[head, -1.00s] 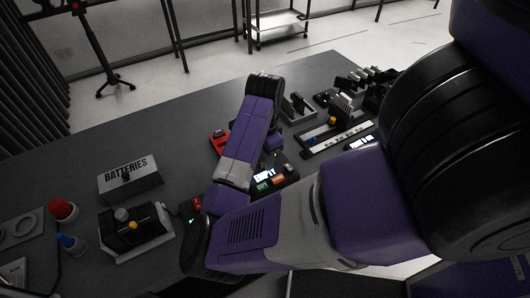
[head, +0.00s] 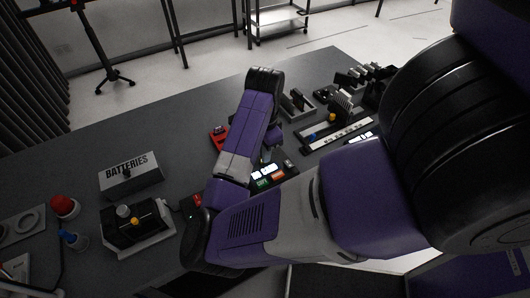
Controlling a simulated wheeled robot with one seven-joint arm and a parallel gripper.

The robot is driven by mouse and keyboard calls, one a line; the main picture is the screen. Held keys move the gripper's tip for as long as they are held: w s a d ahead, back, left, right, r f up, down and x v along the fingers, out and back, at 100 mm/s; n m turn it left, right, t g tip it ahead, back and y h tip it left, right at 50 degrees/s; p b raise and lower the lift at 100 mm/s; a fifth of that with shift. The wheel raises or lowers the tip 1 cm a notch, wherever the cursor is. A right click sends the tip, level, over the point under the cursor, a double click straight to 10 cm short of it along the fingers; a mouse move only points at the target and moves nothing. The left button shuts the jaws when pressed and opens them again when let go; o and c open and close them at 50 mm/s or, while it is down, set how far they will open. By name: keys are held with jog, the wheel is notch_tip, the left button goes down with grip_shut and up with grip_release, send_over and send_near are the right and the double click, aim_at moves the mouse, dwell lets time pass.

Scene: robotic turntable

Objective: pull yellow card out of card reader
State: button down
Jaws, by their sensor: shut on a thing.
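The card reader (head: 287,172) is a dark box on the table, with a lit white display and green and orange buttons at its front. My gripper (head: 267,154) is small in the head view and partly covered by my purple and grey forearm. It points down at the back left of the reader. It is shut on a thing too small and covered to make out. I cannot pick out the yellow card, nor tell whether it sits in the reader's slot.
A red device (head: 219,136) stands just left of my forearm. A slider panel (head: 337,133) and other black fixtures lie to the right. A BATTERIES box (head: 131,174), a black device (head: 135,224) and a red button (head: 64,207) are at left. The table's back left is clear.

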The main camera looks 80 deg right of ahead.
jog(key=shift+r+p, duration=1.65)
jog(key=shift+r, duration=0.45)
